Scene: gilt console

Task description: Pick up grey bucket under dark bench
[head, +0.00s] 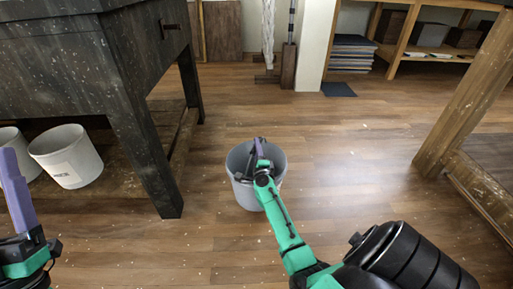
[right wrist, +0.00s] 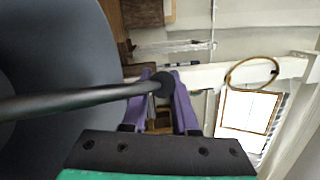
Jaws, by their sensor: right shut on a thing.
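A grey bucket (head: 240,195) is in the open aisle, right of the dark bench (head: 70,75)'s front leg. I cannot tell whether its base touches the floor. My right gripper (head: 260,152) is over the bucket's mouth. In the right wrist view the purple fingers (right wrist: 160,88) are shut on the bucket's dark handle (right wrist: 75,101), with the bucket's grey wall (right wrist: 60,45) to the left. Two pale buckets stand under the dark bench, one whole (head: 68,160) and one partly cut off (head: 12,145). My left gripper (head: 17,195) is at the left edge, its jaw state unclear.
A wooden table (head: 465,100) with a low shelf stands at right. At the back are a white pillar (head: 314,45), a stack of sheets (head: 350,52) and a shelf with dark boxes (head: 425,35).

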